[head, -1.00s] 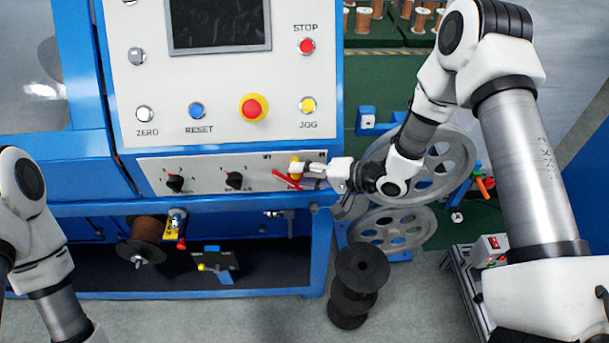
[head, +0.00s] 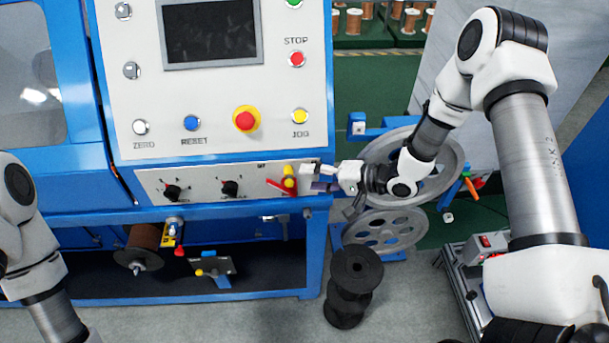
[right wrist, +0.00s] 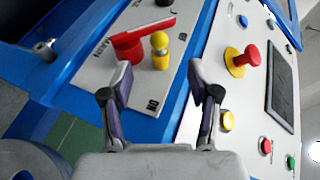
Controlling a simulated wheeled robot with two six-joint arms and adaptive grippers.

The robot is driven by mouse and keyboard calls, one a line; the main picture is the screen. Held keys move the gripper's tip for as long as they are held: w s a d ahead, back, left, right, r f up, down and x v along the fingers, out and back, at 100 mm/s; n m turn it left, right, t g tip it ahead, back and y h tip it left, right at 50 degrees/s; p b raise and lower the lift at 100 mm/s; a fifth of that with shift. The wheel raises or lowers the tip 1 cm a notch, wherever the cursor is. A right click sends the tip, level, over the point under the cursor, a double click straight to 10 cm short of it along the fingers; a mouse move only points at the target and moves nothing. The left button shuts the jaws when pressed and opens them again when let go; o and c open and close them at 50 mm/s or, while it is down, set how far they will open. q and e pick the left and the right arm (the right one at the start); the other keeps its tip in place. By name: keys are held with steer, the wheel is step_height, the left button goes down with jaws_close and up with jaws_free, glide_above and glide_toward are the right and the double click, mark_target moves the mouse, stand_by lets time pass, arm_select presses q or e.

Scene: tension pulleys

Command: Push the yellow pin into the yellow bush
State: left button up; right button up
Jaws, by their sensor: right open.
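The yellow pin (right wrist: 160,41) has a round yellow knob and stands out from the machine's lower panel beside a red lever. In the right wrist view its lower end meets the yellow bush (right wrist: 161,61) at the panel. The pin also shows small in the head view (head: 289,171), above the bush (head: 289,183). My right gripper (head: 311,178) is open and empty, just right of the pin. In the right wrist view its two fingertips (right wrist: 159,78) are spread, with the pin ahead between them and no contact visible. My left gripper is out of view.
The red lever (right wrist: 143,38) lies close beside the pin. Black knobs (head: 230,188) sit farther left on the panel. A red stop button on yellow (head: 245,119) is above. Grey pulley wheels (head: 384,230) stand right of the machine, with black spools (head: 355,268) below.

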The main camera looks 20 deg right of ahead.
steer(key=d+p, duration=0.1)
steer(key=s+d+r+p, duration=0.1)
steer(key=d+p, duration=0.1)
steer(key=d, duration=0.1)
steer(key=shift+s+d+r, duration=0.1)
steer(key=shift+s+r, duration=0.05)
steer(key=shift+r, duration=0.25)
stand_by(0.4)
